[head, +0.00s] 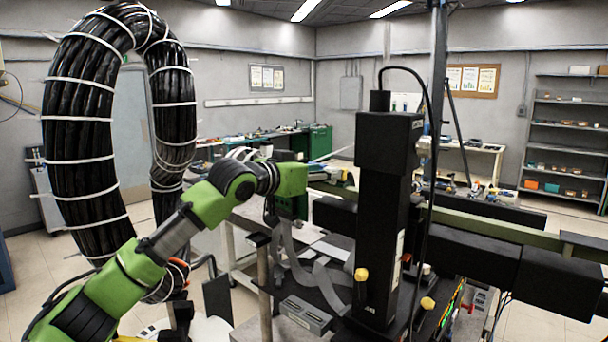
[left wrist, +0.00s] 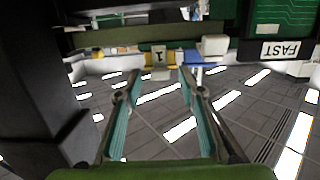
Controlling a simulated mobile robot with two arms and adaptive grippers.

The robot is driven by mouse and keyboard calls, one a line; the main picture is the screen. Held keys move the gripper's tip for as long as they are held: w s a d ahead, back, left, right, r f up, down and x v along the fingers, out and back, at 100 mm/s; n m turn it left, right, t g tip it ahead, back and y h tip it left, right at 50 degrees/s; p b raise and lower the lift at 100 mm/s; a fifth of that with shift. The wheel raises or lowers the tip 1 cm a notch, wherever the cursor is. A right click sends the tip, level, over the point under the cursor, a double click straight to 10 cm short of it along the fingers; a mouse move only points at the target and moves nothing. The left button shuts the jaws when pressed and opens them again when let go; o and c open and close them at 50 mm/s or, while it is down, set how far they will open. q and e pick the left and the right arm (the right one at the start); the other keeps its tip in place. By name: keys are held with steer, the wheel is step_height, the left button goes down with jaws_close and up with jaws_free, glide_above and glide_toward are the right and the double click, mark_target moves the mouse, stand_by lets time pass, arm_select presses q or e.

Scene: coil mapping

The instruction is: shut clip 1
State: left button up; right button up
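In the left wrist view, a small pale tag marked 1 (left wrist: 160,57) sits at the top middle, with yellow parts beside it. I take it to be at clip 1; whether the clip stands open or shut I cannot tell. My left gripper (left wrist: 158,82) is open, its two teal-padded fingers spread and nothing between them. The tag lies just beyond the fingertips, roughly midway between them. In the head view, my green left arm reaches in to the bench beside the black column, and its gripper is mostly hidden. My right gripper is not in view.
A tall black column (head: 383,200) stands right of my left arm, with a long olive rail (head: 500,228) behind. Grey ribbon straps (head: 300,262) hang below the wrist. A green board labelled FAST (left wrist: 280,48) is at upper right in the wrist view.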

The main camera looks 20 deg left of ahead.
arm_select(q)
steer(key=v, duration=1)
steer(key=shift+s, duration=0.1)
